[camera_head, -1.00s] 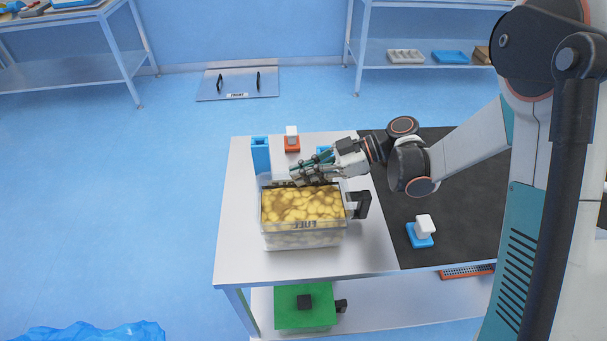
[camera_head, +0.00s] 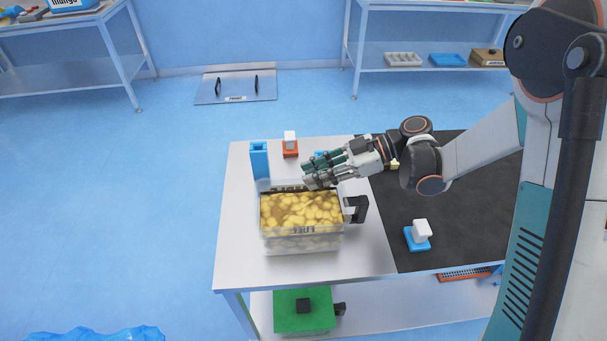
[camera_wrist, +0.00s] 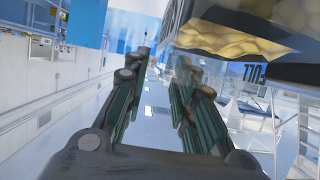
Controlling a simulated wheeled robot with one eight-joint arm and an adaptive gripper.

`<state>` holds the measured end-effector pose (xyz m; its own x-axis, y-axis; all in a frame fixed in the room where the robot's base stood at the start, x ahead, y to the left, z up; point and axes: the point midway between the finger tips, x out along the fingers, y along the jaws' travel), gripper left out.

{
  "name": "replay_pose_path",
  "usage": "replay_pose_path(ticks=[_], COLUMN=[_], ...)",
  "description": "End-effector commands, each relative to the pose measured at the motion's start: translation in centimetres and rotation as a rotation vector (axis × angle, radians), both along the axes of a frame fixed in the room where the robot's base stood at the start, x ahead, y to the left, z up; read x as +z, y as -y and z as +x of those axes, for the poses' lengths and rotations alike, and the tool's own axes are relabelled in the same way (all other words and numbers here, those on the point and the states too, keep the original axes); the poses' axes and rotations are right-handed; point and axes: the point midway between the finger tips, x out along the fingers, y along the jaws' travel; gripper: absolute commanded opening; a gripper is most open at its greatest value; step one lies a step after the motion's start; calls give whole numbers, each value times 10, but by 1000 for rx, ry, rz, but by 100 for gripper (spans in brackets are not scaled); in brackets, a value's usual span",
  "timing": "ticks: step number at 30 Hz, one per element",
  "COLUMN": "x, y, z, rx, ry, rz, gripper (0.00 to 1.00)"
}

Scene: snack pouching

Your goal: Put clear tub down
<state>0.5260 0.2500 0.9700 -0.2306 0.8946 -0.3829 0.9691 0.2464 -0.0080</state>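The clear tub (camera_head: 301,243), full of yellow snack pieces, stands upright on the white part of the table. It has a printed label on its front and a black handle (camera_head: 360,207) on its right side. My gripper (camera_head: 309,173) is just above and behind the tub's back rim, with its fingers spread. The tub (camera_wrist: 235,62) fills the upper right there, beside the right finger. Whether that finger touches the tub is hard to tell.
A blue holder (camera_head: 259,160) and an orange-based white block (camera_head: 290,145) stand behind the tub. A blue-based white block (camera_head: 419,235) sits on the black mat (camera_head: 440,255) at right. White tabletop (camera_head: 335,268) is free in front. A green-lidded box (camera_head: 303,310) is on the lower shelf.

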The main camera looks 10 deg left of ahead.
Motion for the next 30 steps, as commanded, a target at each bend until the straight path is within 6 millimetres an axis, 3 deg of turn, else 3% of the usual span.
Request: replay_pose_path(ticks=[6,12,23,30], x=[20,30,34,58], y=[42,66,75,78], z=[12,18,19,10], rx=[-4,-2,-9,-163], ry=[0,0,-7,-123], rz=[0,0,-9,-163], gripper=[25,25,25,25])
